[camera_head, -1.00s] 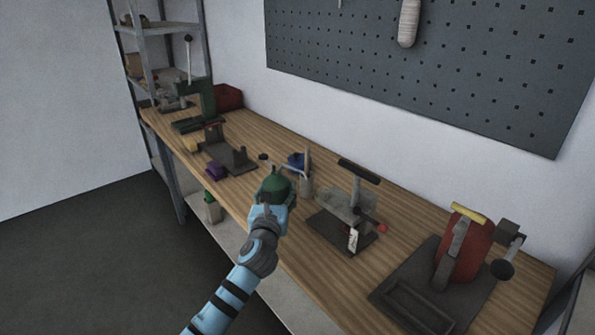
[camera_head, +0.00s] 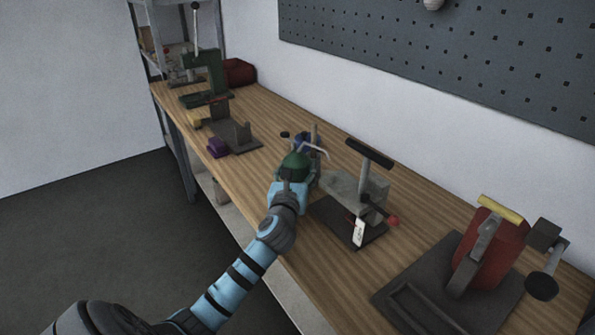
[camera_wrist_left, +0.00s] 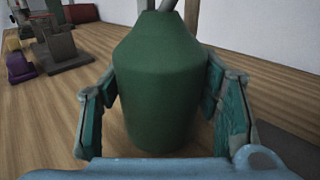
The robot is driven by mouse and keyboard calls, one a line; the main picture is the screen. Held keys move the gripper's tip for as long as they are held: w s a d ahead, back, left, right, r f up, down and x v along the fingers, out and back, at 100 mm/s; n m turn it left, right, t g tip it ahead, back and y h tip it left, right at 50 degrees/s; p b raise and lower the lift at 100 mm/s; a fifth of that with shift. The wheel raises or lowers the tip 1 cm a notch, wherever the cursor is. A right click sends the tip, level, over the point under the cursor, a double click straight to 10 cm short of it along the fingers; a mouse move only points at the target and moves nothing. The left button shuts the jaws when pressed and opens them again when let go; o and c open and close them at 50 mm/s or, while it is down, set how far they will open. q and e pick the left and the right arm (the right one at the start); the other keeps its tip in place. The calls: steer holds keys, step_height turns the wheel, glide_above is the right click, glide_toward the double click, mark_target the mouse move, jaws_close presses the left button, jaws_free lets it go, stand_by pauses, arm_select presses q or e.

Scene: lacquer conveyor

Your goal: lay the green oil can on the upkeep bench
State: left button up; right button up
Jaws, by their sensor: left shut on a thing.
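The green oil can (camera_head: 296,164) is at the middle of the wooden upkeep bench (camera_head: 268,112), near its front edge, in the head view. My left gripper (camera_head: 291,180) is shut on it from the front. In the left wrist view the can (camera_wrist_left: 156,85) stands upright between the two teal-padded fingers (camera_wrist_left: 160,110), its spout running out of the top of the picture. Bench wood shows beneath and around it; I cannot tell whether its base touches the wood. My right gripper does not show.
A grey vise-like tool with a tag (camera_head: 358,190) stands just right of the can, and a blue item (camera_head: 308,143) is behind it. A red machine (camera_head: 487,250) stands farther right. A grey fixture (camera_head: 230,133) and purple block (camera_head: 217,147) are to the left.

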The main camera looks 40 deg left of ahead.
arm_select(q)
steer(key=shift+f, duration=0.25)
steer(key=shift+s, duration=0.1)
steer(key=shift+r, duration=0.1)
steer(key=shift+d+f+p, duration=0.15)
steer(key=shift+f+p, duration=0.05)
steer(key=shift+p, duration=0.1)
steer(key=o, duration=1.5)
steer(key=shift+o, duration=0.2)
